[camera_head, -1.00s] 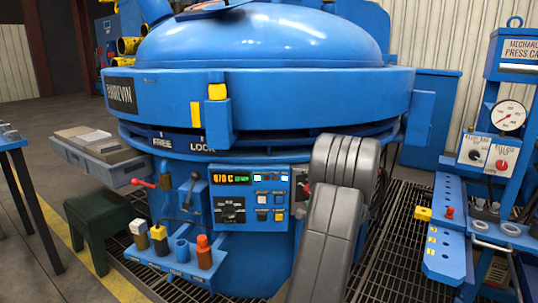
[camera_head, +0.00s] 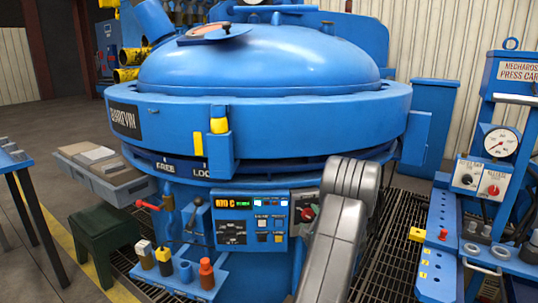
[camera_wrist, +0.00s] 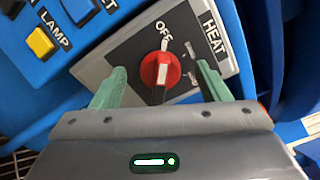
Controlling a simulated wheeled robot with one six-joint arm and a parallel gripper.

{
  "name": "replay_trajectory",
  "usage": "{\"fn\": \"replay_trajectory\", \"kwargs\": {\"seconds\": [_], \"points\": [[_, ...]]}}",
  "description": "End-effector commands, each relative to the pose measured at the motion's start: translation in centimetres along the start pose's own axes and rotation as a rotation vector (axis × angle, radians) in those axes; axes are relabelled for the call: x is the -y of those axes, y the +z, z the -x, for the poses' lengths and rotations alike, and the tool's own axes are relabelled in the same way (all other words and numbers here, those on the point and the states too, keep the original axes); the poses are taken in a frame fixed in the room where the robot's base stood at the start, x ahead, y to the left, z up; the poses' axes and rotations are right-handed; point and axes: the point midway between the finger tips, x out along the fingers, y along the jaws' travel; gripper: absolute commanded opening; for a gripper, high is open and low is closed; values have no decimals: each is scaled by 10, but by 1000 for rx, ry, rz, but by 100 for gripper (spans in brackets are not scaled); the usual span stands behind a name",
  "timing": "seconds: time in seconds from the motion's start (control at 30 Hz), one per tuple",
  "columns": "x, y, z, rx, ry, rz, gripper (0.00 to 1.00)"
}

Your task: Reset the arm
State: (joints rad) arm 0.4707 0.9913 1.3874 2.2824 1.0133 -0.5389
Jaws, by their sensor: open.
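My gripper (camera_wrist: 158,86) is open in the wrist view, with its two green fingers apart in front of a grey HEAT panel (camera_wrist: 120,68). A red knob (camera_wrist: 160,70) with a white pointer stands between and beyond the fingertips; neither finger visibly touches it. The pointer is roughly upright, towards the OFF label. In the head view the red knob (camera_head: 307,214) shows just left of my grey arm (camera_head: 345,215). My gripper is hidden behind the arm there.
The blue furnace (camera_head: 260,105) fills the middle. Its control panel (camera_head: 250,220) is left of my arm. Levers (camera_head: 195,220) and a tool rack (camera_head: 180,275) are further left. A press cart (camera_head: 440,250) stands at right. The wrist view shows a yellow LAMP button (camera_wrist: 40,42).

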Motion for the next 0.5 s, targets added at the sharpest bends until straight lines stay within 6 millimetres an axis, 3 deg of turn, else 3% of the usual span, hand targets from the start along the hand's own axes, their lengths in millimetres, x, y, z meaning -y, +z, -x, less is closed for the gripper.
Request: {"fn": "replay_trajectory", "kwargs": {"seconds": [0.5], "points": [[5,2,0,-1,2,-207,69]]}}
